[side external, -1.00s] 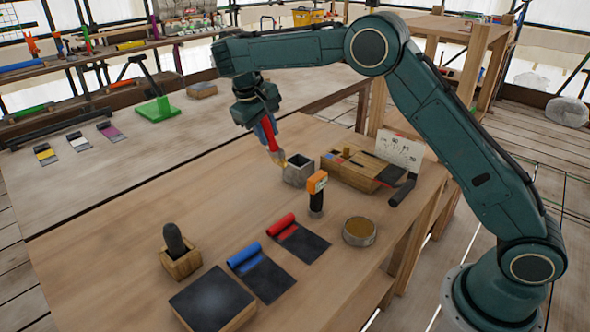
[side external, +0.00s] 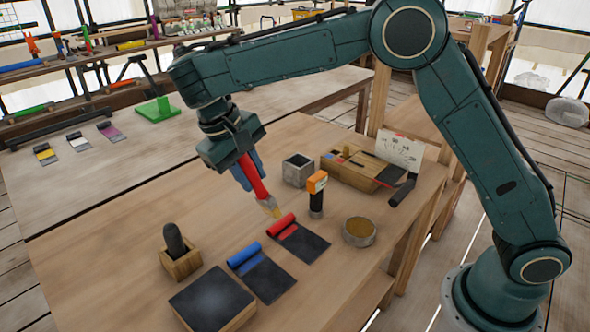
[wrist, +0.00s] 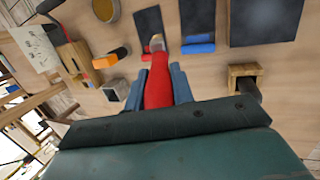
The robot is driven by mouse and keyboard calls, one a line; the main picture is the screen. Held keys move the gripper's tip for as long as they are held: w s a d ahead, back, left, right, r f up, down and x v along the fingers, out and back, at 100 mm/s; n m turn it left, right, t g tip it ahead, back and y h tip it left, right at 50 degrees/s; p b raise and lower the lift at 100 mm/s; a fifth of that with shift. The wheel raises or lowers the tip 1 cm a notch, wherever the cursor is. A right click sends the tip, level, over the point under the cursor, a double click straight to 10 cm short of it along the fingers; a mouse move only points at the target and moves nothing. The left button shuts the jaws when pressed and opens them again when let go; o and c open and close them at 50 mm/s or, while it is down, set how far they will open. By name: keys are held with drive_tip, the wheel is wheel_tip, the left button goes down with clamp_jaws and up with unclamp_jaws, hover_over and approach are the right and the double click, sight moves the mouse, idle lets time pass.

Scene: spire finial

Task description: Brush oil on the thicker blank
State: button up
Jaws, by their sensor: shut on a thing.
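My gripper (side external: 245,172) is shut on a red-handled brush (side external: 254,182), held tilted with its pale bristles down, above the bench. The bristles are close to a red roll (side external: 281,225) on a dark mat (side external: 305,242); I cannot tell if they touch. A blue roll (side external: 243,255) lies on a second dark mat (side external: 266,280) to the left. The two rolls look close in thickness. In the wrist view, the brush (wrist: 158,88) covers part of the red roll, and the blue roll (wrist: 198,48) shows to its right. A round tin (side external: 359,232) with amber contents stands right of the mats.
An orange-topped black tool (side external: 317,195) stands upright behind the red roll. A grey square cup (side external: 297,171) and a wooden box (side external: 350,168) are behind it. A wooden holder (side external: 181,262) with a dark rounded piece and a black slab (side external: 213,298) are at the front left.

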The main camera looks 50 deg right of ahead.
drive_tip(key=shift+s+a, duration=0.95)
drive_tip(key=shift+s, duration=0.2)
drive_tip(key=shift+f, duration=0.1)
drive_tip(key=shift+f, duration=2.35)
drive_tip(key=shift+r, duration=0.5)
drive_tip(key=shift+f, duration=0.1)
